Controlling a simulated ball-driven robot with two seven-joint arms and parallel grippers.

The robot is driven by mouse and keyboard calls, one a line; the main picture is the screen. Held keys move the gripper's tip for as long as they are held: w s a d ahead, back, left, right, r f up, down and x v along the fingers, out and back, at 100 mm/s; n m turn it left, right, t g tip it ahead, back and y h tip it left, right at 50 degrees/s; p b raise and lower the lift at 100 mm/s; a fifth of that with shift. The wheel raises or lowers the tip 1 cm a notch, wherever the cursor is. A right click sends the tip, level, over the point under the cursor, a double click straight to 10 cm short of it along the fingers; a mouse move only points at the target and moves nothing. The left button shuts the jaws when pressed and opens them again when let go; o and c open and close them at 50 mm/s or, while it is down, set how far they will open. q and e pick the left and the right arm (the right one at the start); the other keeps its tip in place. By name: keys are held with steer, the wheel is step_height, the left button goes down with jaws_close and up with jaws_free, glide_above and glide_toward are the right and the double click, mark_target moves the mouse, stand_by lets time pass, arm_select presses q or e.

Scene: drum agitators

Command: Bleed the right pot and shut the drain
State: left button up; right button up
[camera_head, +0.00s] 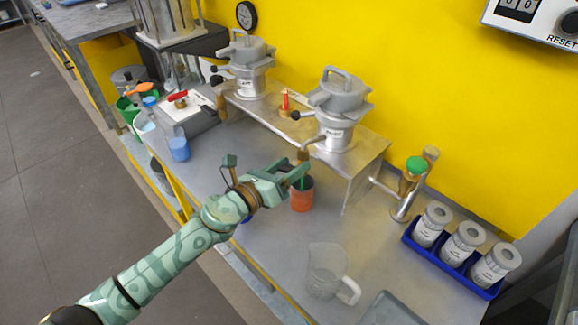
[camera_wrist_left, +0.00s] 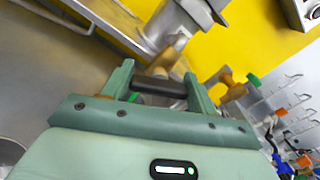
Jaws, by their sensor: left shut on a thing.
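The right pot (camera_head: 337,112) is a grey lidded metal vessel on a raised metal stand. A short spout with a brass drain fitting (camera_head: 303,154) hangs from its front; brass also shows in the left wrist view (camera_wrist_left: 168,58). My left gripper (camera_head: 298,172) is at this drain, just below the brass fitting. It is shut on a dark bar-like drain handle (camera_wrist_left: 160,87), which spans between its fingers. An orange-red cup (camera_head: 302,198) stands on the bench below the drain, partly hidden by the gripper. My right gripper is not in view.
The similar left pot (camera_head: 243,68) shares the metal stand (camera_head: 365,160). A clear jug (camera_head: 328,272) stands at the front of the bench. A blue rack (camera_head: 452,265) with grey-lidded containers and a green-topped brass valve (camera_head: 414,168) are at right.

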arm_select(q)
steer(key=shift+n, duration=0.8)
steer(key=o, duration=1)
steer(key=shift+a, duration=0.1)
steer(key=v, duration=1.6)
steer(key=shift+a+n, duration=0.15)
steer(key=shift+n, duration=0.15)
